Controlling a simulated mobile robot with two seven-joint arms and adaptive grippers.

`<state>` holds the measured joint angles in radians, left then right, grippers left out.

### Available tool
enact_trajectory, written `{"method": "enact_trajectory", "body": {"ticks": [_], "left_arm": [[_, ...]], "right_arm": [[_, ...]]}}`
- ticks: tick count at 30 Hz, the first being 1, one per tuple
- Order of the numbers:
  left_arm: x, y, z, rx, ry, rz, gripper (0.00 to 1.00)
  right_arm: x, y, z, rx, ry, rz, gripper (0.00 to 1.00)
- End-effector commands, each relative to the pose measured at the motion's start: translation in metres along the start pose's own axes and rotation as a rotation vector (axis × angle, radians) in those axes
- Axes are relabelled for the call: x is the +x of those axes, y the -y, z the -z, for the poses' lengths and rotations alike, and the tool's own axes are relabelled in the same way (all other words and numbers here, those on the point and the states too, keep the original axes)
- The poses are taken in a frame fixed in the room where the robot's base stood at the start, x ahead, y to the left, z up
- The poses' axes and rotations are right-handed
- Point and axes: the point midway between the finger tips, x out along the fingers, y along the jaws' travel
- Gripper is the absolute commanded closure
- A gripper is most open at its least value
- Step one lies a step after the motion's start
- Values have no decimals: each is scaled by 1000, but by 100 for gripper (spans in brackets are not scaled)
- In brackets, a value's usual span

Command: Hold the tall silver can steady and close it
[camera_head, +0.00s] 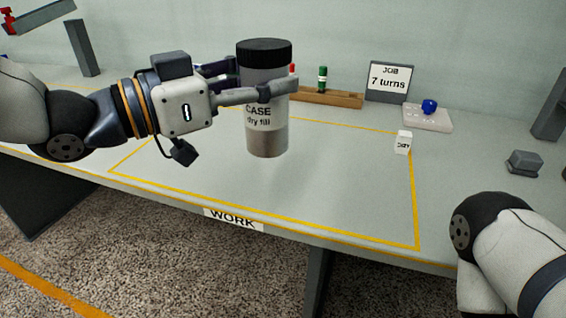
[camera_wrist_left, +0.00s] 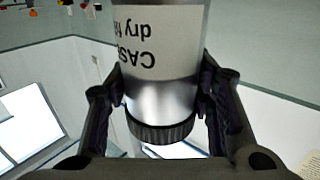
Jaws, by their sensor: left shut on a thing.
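The tall silver can (camera_head: 267,140) stands upright with a white label reading "CASE dry fill" and a black ribbed lid (camera_head: 264,52) on top. My left gripper (camera_head: 254,83) comes from the left and is shut around the can's upper body, just below the lid. In the left wrist view the can (camera_wrist_left: 160,98) appears inverted, between the two fingers, with the lid (camera_wrist_left: 160,130) at the lower end. I cannot tell how tight the lid is, or whether the can's base touches the table. My right arm shows at the lower right, but its gripper is out of view.
A yellow outline marked "WORK" (camera_head: 233,220) bounds mostly clear table. Behind are a wooden rack (camera_head: 335,98) with a green piece, a "JOB 7 turns" sign (camera_head: 388,82) and a pale block with a blue knob (camera_head: 429,107). A small white box (camera_head: 403,142) stands at the right.

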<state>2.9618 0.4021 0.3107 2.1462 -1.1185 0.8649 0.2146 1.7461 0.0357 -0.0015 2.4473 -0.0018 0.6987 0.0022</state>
Motion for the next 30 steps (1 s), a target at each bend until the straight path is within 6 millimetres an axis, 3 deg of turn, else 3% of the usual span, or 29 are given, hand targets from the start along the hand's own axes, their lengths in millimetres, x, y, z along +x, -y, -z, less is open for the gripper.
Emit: {"method": "enact_trajectory", "body": {"ticks": [5,14,21,25,30], "left_arm": [[11,12,-11,-3,2,0,100],[55,57,-40,-3,3,0,100],[85,88,-81,-4,2,0,100],[93,96,-92,-2,0,-1,100],[94,97,-92,1,-3,-1,100]], "right_arm": [[8,0,-3,0,18,-1,23],[24,-1,-9,-1,55,-3,23],[38,-1,-14,-2,85,-5,23],[41,-1,-15,-3,91,-5,23],[41,-1,-15,-3,91,-5,23]]}}
